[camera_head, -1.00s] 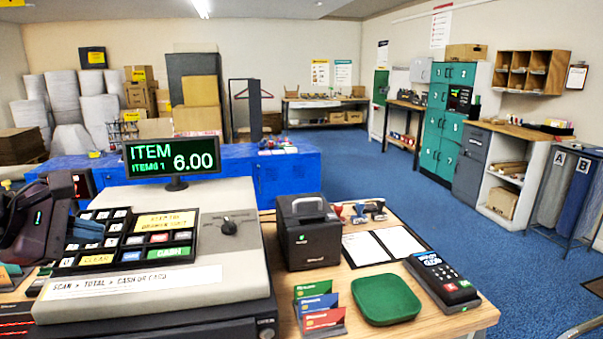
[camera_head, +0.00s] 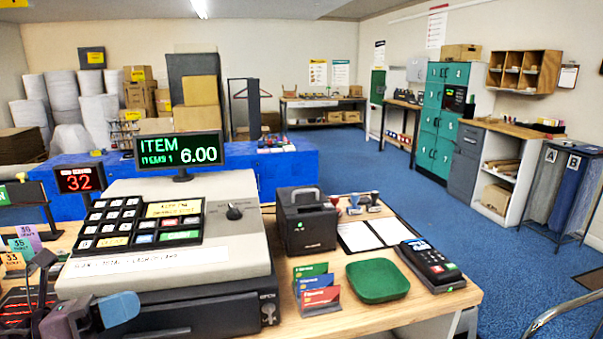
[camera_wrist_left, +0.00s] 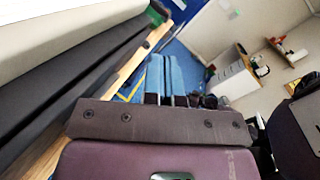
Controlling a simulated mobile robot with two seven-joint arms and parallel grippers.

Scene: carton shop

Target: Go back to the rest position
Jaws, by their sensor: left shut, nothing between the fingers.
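My left gripper (camera_head: 119,309) is low at the left of the head view, in front of the cash register's (camera_head: 165,315) left front corner. Its blue fingers are together and hold nothing; they also show shut in the left wrist view (camera_wrist_left: 164,75). My right gripper is in neither view.
The counter (camera_head: 455,303) holds a black printer (camera_head: 305,232), a card rack (camera_head: 317,292), a green tray (camera_head: 377,282) and a card terminal (camera_head: 430,267). A red 32 display (camera_head: 80,179) and numbered tags (camera_head: 22,248) stand left. Blue floor (camera_head: 400,190) is open beyond.

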